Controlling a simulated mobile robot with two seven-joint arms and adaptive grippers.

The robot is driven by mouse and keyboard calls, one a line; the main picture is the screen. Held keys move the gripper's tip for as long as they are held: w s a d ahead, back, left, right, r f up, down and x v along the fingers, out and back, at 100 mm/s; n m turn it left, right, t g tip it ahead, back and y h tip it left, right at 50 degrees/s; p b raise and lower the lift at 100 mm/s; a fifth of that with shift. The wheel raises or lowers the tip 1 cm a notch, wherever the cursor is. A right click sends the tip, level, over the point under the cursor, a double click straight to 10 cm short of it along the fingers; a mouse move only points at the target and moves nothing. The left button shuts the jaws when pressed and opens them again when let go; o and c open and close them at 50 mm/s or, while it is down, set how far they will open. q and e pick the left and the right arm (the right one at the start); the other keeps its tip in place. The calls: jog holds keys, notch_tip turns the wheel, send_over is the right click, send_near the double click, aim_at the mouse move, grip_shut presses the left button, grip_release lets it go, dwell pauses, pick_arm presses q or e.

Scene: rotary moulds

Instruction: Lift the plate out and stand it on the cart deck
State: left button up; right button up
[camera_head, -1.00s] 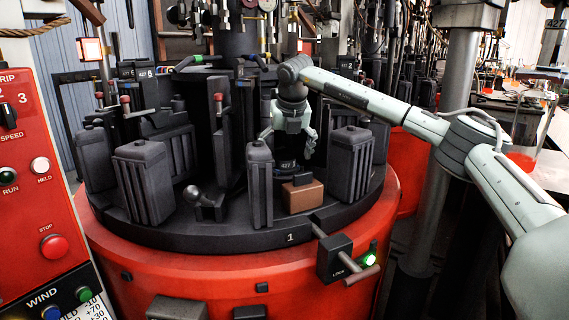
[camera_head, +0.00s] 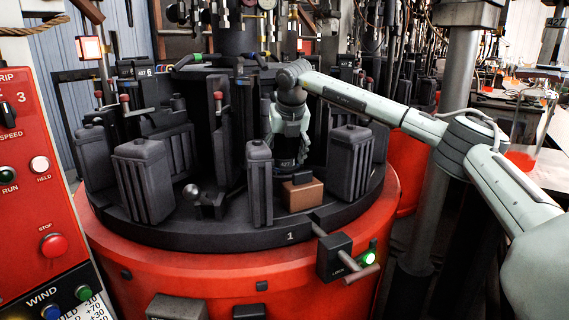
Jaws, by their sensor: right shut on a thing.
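My right gripper (camera_head: 288,142) points down between the opened dark mould halves (camera_head: 350,163) at the front of the rotary table. Its fingers are shut on the dark plate (camera_head: 287,163), a black piece with a small white number label on its front. The plate sits low behind the brown block; its lower part is hidden, and I cannot tell whether it touches its seat. My left gripper is not in view. I cannot make out the cart deck in this view.
The brown block (camera_head: 303,194) stands in front of the plate. A narrow dark mould half (camera_head: 259,185) stands close on the left. Other moulds and levers crowd the round table (camera_head: 200,238). A red control panel (camera_head: 45,190) is at far left, a grey column (camera_head: 440,210) at right.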

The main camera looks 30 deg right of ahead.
aim_at(284, 156)
jog(key=shift+r, duration=5.1)
